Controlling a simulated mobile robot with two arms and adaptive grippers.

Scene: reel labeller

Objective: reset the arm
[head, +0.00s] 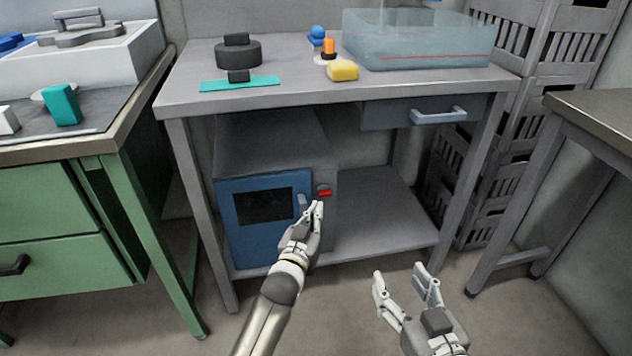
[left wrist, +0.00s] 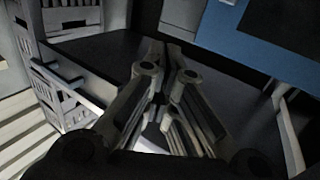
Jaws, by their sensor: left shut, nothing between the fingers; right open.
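My left gripper (head: 317,210) is shut with nothing between its fingers. In the head view it is in front of the blue-fronted machine (head: 245,228) on the lower shelf, close to a red switch (head: 325,193) on the machine's right side. I cannot tell whether the fingertips touch the machine. The left wrist view shows the closed fingers (left wrist: 165,75) and the blue front (left wrist: 255,40) at upper right. My right gripper (head: 405,278) is open and empty, low in front of the grey table, over the floor.
The grey table (head: 300,92) bears a clear tank (head: 420,45), a yellow sponge (head: 342,70), a dark round object (head: 238,54) and a teal strip (head: 240,84). A drawer (head: 425,112) hangs under it. A green cabinet (head: 50,220) stands left, another table (head: 600,115) right.

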